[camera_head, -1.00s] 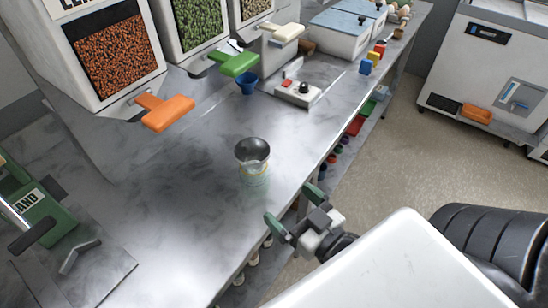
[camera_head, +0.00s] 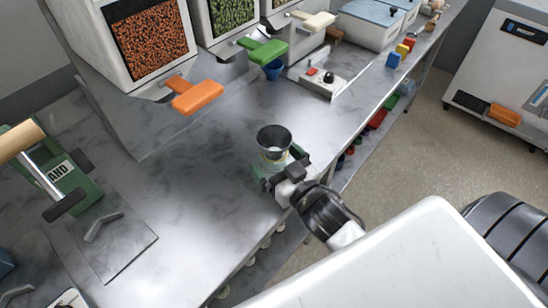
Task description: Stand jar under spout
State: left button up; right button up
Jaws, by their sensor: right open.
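The jar (camera_head: 273,158) stands upright on the metal counter, with a dark grey funnel-like top (camera_head: 273,139) at its mouth. My right gripper (camera_head: 277,176) is open at the jar's near side, its green-tipped fingers low around or beside the jar; I cannot tell whether they touch it. The gripper hides the jar's lower part. Dispensers stand behind, with an orange spout lever (camera_head: 197,96), a green one (camera_head: 263,52) and a cream one (camera_head: 313,20). My left gripper is not in view.
A blue cup (camera_head: 273,70) sits below the green lever. A green hand-operated device (camera_head: 62,185) stands at the left. The counter (camera_head: 190,195) left of the jar is clear.

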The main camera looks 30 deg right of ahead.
jog(key=shift+w, duration=0.35)
jog(key=shift+s, duration=0.1)
jog(key=shift+c, duration=0.4)
jog(key=c, duration=1.1)
jog(key=shift+r+b, duration=0.1)
jog(key=shift+b, duration=0.25)
jog(key=shift+s+d+b, duration=0.4)
jog(key=shift+s, duration=2.55)
jog(key=shift+s+d+b, duration=0.35)
jog(key=shift+s, duration=2.65)
jog(key=shift+s+d+b, duration=0.4)
jog(key=shift+s, duration=2.55)
